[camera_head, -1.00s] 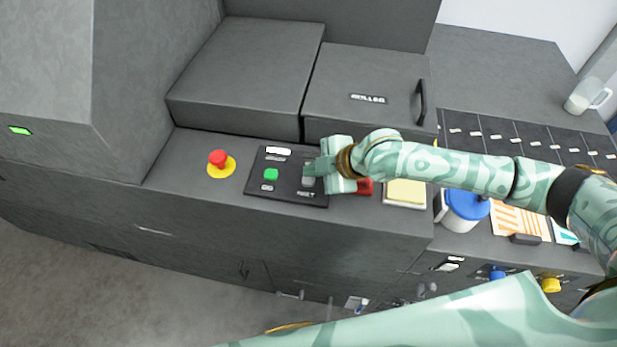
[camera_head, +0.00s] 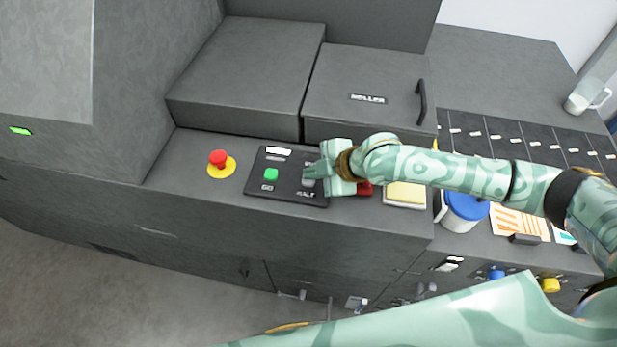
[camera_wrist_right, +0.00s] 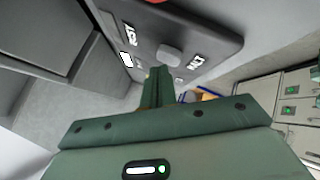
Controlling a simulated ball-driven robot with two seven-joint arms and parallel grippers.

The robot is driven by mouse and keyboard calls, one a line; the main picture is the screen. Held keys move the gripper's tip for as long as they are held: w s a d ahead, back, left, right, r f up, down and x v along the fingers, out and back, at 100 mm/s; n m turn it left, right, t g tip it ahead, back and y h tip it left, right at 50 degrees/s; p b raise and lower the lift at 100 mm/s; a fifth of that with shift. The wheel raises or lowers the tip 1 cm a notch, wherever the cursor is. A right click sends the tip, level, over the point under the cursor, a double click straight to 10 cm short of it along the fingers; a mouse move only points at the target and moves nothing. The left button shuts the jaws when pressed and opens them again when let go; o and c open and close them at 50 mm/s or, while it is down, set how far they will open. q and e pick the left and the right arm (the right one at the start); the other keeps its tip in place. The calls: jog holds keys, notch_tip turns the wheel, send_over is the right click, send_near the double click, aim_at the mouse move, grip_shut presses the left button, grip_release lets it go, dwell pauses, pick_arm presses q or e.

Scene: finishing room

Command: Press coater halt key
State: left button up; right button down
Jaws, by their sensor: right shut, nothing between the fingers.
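The dark control panel (camera_head: 255,187) lies on the grey coater's front ledge. It has a green key (camera_head: 271,174) labelled GO and a grey key (camera_head: 308,182) labelled HALT, partly covered by my fingers. My right gripper (camera_head: 311,171), pale green, is shut and empty, with its fingertips over the grey key. In the right wrist view the shut fingers (camera_wrist_right: 158,76) point at the panel (camera_wrist_right: 205,35), close to a grey rounded key (camera_wrist_right: 170,53). I cannot tell whether they touch it. My left gripper is out of view.
A red mushroom button on a yellow base (camera_head: 220,164) stands left of the panel. A red object (camera_head: 365,188), a yellow pad (camera_head: 404,192) and a blue-lidded tub (camera_head: 466,204) sit to the right.

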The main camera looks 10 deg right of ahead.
aim_at(314, 181)
jog(key=shift+f, duration=0.45)
dwell(0.5)
jog(key=shift+r+p, duration=0.9)
jog(key=shift+p, duration=0.05)
notch_tip(314, 181, up, 5)
jog(key=p, duration=0.5)
jog(key=shift+r+p, duration=0.1)
jog(key=shift+p, duration=0.3)
dwell(0.5)
